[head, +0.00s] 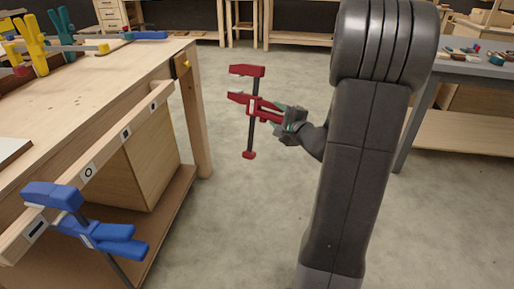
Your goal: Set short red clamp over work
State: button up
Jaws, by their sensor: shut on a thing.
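A short red clamp (247,72) with a dark bar is held up in the air, its bar nearly upright, over the open floor right of the wooden workbench. My gripper (286,120) is shut on the clamp's red handle part, right of the bar. The fingertips are small and partly hidden. The clamp is apart from the bench. A wooden rail (107,146) with marked plates, one with a ring, runs along the bench's side. A blue clamp (52,195) sits on the near end of this rail.
The workbench (115,75) fills the left, with yellow clamps (36,45), teal clamps (62,27) and another blue clamp (146,35) at its far end. A grey table (470,68) with small items stands right. The floor between is clear.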

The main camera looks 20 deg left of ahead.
jog(key=s+a+f+n+g+y+b, duration=0.3)
jog(key=a+b, duration=0.4)
jog(key=a, duration=0.3)
jog(key=shift+s+a+f+n+y, duration=0.3)
jog(key=shift+s+n+y, duration=0.4)
jog(key=shift+s+n, duration=0.7)
jog(key=shift+d+f+b, duration=0.1)
jog(key=shift+d+b, duration=0.05)
jog(key=shift+b, duration=0.25)
jog(key=shift+d+g+b, duration=0.2)
jog(key=shift+g+b, duration=0.1)
jog(key=shift+g, duration=0.3)
jog(key=shift+w, duration=0.1)
